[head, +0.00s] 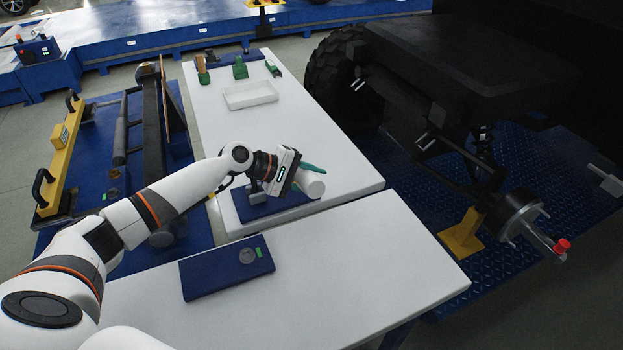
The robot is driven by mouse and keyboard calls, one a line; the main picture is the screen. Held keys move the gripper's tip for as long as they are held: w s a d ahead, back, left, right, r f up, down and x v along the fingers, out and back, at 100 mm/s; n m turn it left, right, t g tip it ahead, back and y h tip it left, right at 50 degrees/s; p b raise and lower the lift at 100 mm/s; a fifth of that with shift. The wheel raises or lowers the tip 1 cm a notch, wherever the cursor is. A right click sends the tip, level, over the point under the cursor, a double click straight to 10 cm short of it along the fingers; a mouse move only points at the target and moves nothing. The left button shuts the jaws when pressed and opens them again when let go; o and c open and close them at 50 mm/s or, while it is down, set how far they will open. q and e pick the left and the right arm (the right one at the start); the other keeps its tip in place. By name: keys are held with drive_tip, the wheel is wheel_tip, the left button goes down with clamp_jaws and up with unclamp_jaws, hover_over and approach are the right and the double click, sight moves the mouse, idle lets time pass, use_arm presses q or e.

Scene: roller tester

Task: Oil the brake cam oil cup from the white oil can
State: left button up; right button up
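The white oil can (311,184) is at the right side of the blue mat (258,209) on the far white table, with a teal part (313,168) beside its top. My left gripper (294,181) reaches in from the left and is right at the can. Its fingers are hidden by its body and the can, so I cannot tell whether they grip it. At the right, a dark hub with a metal shaft (539,241) and a red knob-like end (563,246) sits by a yellow stand. I cannot make out the oil cup for certain. My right gripper is not in view.
A white tray (250,94) and green items (240,68) are at the far table's back. A blue mat with a round grey piece (228,270) lies on the near table (330,275), otherwise clear. A black vehicle with a tyre (340,75) stands at the right.

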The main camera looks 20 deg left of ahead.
use_arm(q)
drive_tip(key=shift+a+f, duration=0.1)
drive_tip(key=shift+a, duration=0.1)
drive_tip(key=shift+f+t+y+p, duration=0.3)
drive_tip(key=shift+f+p, duration=0.1)
drive_tip(key=shift+p, duration=0.05)
drive_tip(key=shift+w+f+m, duration=0.15)
drive_tip(key=shift+f+m, duration=0.2)
drive_tip(key=shift+m, duration=0.05)
drive_tip(key=shift+w+a+f+t+y, duration=0.15)
drive_tip(key=shift+f+t+y, duration=0.1)
drive_tip(key=shift+t+y, duration=0.05)
drive_tip(key=shift+d+r, duration=0.15)
drive_tip(key=shift+d, duration=0.05)
drive_tip(key=shift+m+p, duration=0.3)
drive_tip(key=shift+p, duration=0.1)
drive_tip(key=shift+f, duration=0.2)
wheel_tip(320, 180, up, 9)
drive_tip(key=p, duration=0.8)
drive_tip(key=shift+r+p, duration=0.1)
drive_tip(key=shift+p, duration=0.2)
